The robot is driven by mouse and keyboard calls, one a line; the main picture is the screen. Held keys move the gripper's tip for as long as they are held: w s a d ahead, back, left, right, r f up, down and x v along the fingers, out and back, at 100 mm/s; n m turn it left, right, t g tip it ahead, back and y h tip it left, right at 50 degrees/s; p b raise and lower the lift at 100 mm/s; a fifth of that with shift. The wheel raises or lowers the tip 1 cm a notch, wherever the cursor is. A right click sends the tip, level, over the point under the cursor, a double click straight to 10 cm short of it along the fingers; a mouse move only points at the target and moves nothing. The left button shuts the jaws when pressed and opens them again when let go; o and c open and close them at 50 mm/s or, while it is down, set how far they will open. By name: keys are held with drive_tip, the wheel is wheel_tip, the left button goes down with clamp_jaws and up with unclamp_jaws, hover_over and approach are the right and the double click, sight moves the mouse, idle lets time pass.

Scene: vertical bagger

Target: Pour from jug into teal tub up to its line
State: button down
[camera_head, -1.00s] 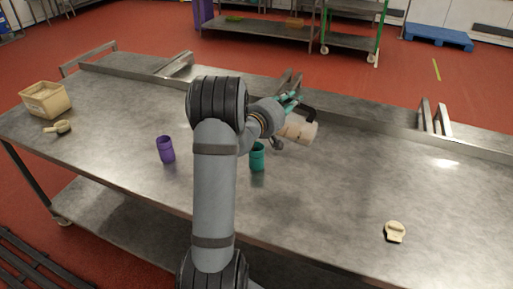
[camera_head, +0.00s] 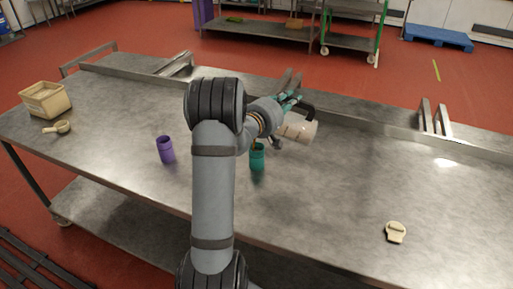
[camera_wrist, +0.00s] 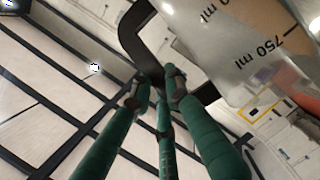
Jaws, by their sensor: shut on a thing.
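The jug (camera_head: 301,131), pale and translucent with a black handle, is tipped nearly on its side in the air, just right of and above the teal tub. My gripper (camera_head: 292,98) is shut on its handle; the wrist view shows the teal fingers (camera_wrist: 160,92) at the black handle. There the jug wall (camera_wrist: 230,40) carries a 750 ml mark, with orange-brown liquid (camera_wrist: 297,50) behind it. The teal tub (camera_head: 257,161) stands upright on the table. A thin brownish stream (camera_head: 254,146) shows at its mouth. The tub's line and fill level cannot be made out.
A purple tub (camera_head: 166,150) stands left of my arm. A beige bin (camera_head: 46,101) and a scoop (camera_head: 60,127) sit at the far left. A cream-coloured item (camera_head: 395,232) lies at the front right. The right of the steel table (camera_head: 350,190) is mostly clear.

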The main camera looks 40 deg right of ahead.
sight(305, 119)
drive_tip(key=shift+b, duration=0.35)
idle(0.4)
drive_tip(key=s+d+f+m+b, duration=0.1)
drive_tip(key=b, duration=0.1)
drive_tip(key=s+f+m+y+b, duration=0.1)
drive_tip(key=f+b, duration=0.1)
drive_tip(key=s+d+f+m+b, duration=0.1)
drive_tip(key=f+b, duration=0.1)
drive_tip(key=shift+s+d+f+m+t+y, duration=0.2)
drive_tip(key=shift+s+d+m+t+y, duration=0.1)
drive_tip(key=shift+d, duration=0.05)
drive_tip(key=shift+s+d+f+m+y+b, duration=0.2)
drive_tip(key=shift+d+m+y+b, duration=0.05)
drive_tip(key=shift+m+y+b, duration=0.1)
drive_tip(key=shift+r, duration=0.1)
drive_tip(key=shift+a, duration=0.1)
